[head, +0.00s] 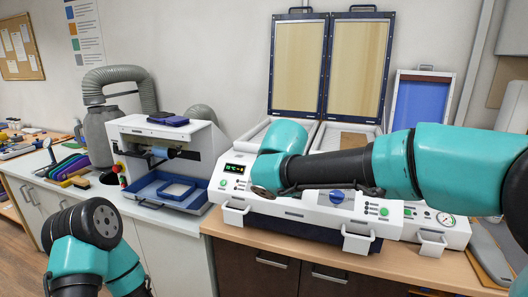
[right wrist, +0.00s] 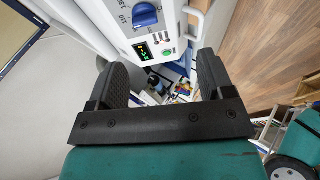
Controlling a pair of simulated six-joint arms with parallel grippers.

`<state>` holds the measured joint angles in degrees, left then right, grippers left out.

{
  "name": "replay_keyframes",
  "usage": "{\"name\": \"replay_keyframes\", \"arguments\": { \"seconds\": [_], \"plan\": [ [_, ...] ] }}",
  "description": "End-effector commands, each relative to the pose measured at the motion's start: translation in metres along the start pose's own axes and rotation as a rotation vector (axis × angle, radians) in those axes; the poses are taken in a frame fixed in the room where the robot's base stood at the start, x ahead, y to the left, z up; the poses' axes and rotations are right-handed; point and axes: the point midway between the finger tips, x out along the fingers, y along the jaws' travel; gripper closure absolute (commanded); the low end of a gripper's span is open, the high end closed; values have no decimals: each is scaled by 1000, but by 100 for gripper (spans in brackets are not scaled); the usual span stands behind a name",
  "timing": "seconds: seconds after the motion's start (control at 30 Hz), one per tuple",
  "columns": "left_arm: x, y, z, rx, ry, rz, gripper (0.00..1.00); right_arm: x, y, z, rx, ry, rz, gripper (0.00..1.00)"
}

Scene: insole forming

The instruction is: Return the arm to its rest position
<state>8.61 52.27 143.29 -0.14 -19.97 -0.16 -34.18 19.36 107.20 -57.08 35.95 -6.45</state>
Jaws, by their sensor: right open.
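My right arm (head: 400,165) reaches in from the right in the head view, stretched across the front of the white forming machine (head: 270,205). Its gripper cannot be made out in the head view. In the right wrist view my right gripper (right wrist: 165,82) has its two black fingers wide apart, with nothing held between them. A white panel with a blue knob (right wrist: 145,15) and a green display shows beyond the fingers. My left arm (head: 90,245) is folded at the lower left of the head view, and its gripper is out of view.
Two tall lids (head: 298,65) of the forming machine stand open. A second white machine (head: 165,150) with a blue tray (head: 150,190) stands left of it. A blue-screened frame (head: 422,105) leans at the back right. Wooden floor (right wrist: 265,50) shows in the right wrist view.

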Motion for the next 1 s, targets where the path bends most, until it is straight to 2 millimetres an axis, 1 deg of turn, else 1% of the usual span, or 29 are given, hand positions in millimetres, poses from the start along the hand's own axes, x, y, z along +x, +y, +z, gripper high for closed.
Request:
{"name": "replay_keyframes", "arguments": {
  "seconds": [0.03, 0.07, 0.1, 0.17, 0.2, 0.27, 0.3, 0.37, 0.4, 0.47, 0.5, 0.57, 0.6, 0.67, 0.73, 0.77, 0.8, 0.87, 0.9, 0.97, 1.0],
  "plan": [
    [0, 0, 0, 0, 0, 0, 57, 20, -12, 10, 21, -8, -40, 26],
    [0, 0, 0, 0, 0, 0, 57, 31, -19, 15, 38, -9, -63, 26],
    [0, 0, 0, 0, 0, 0, 57, 47, -30, 24, 63, -12, -99, 26],
    [0, 0, 0, 0, 0, 0, 57, 72, -49, 39, 110, -15, -155, 26],
    [0, 0, 0, 0, 0, 0, 57, 89, -62, 50, 146, -18, -194, 26],
    [0, 0, 0, 0, 0, 0, 57, 113, -84, 68, 204, -24, -250, 26],
    [0, 0, 0, 0, 0, 0, 57, 127, -98, 80, 246, -28, -286, 26],
    [0, 0, 0, 0, 0, 0, 57, 148, -121, 99, 312, -37, -338, 26],
    [0, 0, 0, 0, 0, 0, 57, 160, -137, 111, 359, -44, -372, 26],
    [0, 0, 0, 0, 0, 0, 57, 178, -161, 131, 434, -56, -418, 26],
    [0, 0, 0, 0, 0, 0, 57, 188, -177, 145, 487, -65, -447, 26],
    [0, 0, 0, 0, 0, 0, 57, 203, -202, 166, 572, -82, -488, 26],
    [0, 0, 0, 0, 0, 0, 57, 211, -220, 180, 630, -95, -514, 26],
    [0, 0, 0, 0, 0, 0, 57, 222, -247, 202, 721, -118, -547, 26],
    [0, 0, 0, 0, 0, 0, 57, 231, -278, 228, 832, -148, -578, 26],
    [0, 0, 0, 0, 0, 0, 57, 234, -292, 239, 882, -163, -589, 26],
    [0, 0, 0, 0, 0, 0, 57, 237, -310, 254, 949, -184, -602, 26],
    [0, 0, 0, 0, 0, 0, 57, 240, -338, 276, 1050, -220, -615, 26],
    [0, 0, 0, 0, 0, 0, 57, 240, -357, 290, 1120, -248, -620, 26],
    [0, 0, 0, 0, 0, 0, 57, 238, -385, 312, 1222, -293, -622, 26],
    [0, 0, 0, 0, 0, 0, 57, 236, -403, 325, 1287, -324, -619, 26]
  ]
}}
